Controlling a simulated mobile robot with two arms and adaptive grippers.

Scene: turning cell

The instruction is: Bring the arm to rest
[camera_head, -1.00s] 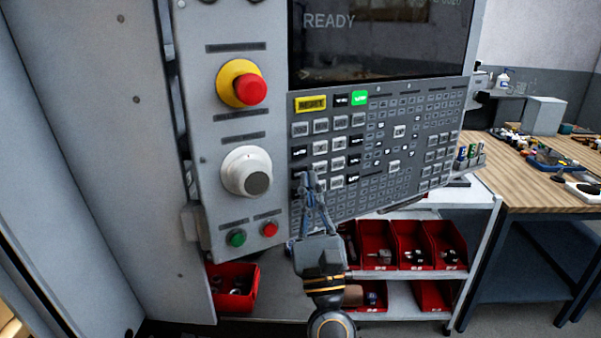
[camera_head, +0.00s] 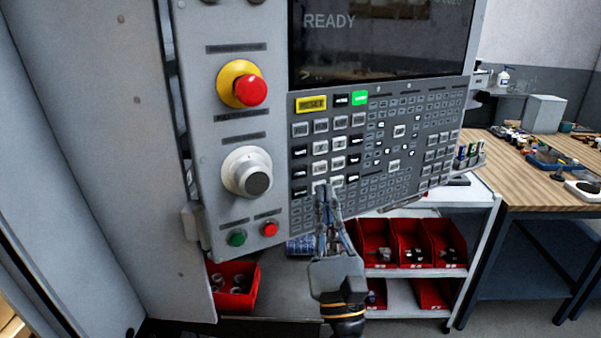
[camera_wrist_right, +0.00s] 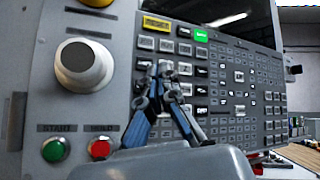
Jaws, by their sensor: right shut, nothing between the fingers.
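My right gripper (camera_head: 325,190) is in front of the lower part of the control panel's keypad (camera_head: 410,150). Its fingers are shut with nothing between them and point up at the lower keys. In the right wrist view the closed fingertips (camera_wrist_right: 163,70) show in front of the left key columns. I cannot tell whether the fingertips touch the panel. The screen (camera_head: 385,40) above reads READY, and one key (camera_head: 360,98) below it is lit green. My left gripper is not in view.
Left of the keypad are a red emergency stop button (camera_head: 251,91), a grey-white knob (camera_head: 247,173), a green button (camera_head: 236,238) and a red button (camera_head: 269,229). Red bins (camera_head: 412,243) stand on a white cart below. A wooden workbench (camera_head: 520,175) is at right.

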